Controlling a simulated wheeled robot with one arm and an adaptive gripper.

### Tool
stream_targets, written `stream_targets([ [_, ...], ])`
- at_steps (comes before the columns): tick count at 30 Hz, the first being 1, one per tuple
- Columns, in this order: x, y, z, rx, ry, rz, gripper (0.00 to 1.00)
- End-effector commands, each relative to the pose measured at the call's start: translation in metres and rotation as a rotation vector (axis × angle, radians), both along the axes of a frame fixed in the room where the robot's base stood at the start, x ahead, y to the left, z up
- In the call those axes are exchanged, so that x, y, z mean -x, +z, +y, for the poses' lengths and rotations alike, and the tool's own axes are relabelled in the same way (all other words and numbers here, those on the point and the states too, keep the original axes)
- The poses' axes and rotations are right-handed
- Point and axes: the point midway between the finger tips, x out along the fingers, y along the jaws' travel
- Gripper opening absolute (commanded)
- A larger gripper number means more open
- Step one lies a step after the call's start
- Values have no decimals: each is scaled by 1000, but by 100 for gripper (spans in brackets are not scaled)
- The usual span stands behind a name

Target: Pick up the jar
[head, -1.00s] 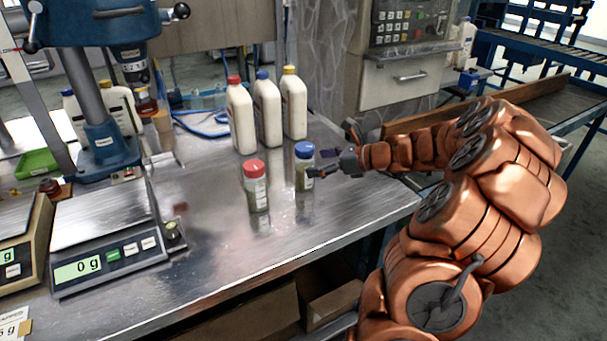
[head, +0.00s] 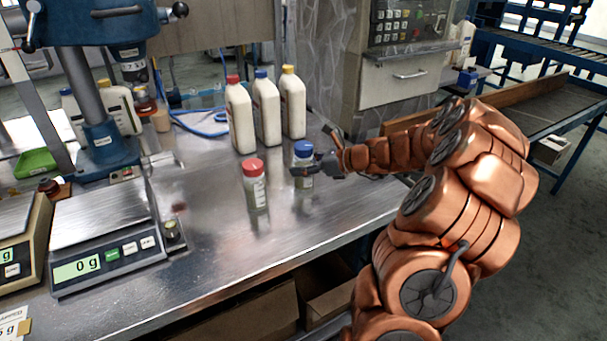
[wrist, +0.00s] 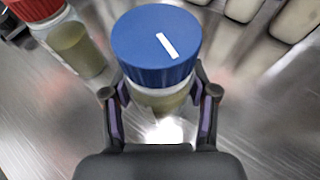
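The jar with a blue lid (head: 304,150) stands upright on the metal table; in the wrist view its lid (wrist: 157,45) is large, with a white mark on top. A similar jar with a red lid (head: 255,186) stands to its left and shows partly in the wrist view (wrist: 76,48). My gripper (head: 314,158) is at the blue-lidded jar, with one finger across its front side. In the wrist view the open fingers (wrist: 161,92) stand on either side of its body below the lid. No firm grip shows.
Several white bottles (head: 267,110) stand behind the jars. A scale (head: 105,250) and a press column (head: 95,110) are at the left.

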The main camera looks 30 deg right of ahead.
Motion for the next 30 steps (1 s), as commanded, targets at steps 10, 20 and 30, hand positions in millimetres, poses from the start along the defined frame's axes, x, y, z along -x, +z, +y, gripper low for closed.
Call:
stream_targets([
  [10,0,0,0,0,0,0,18],
  [20,0,3,0,0,0,0,16],
  [30,0,36,-1,4,0,-2,16],
])
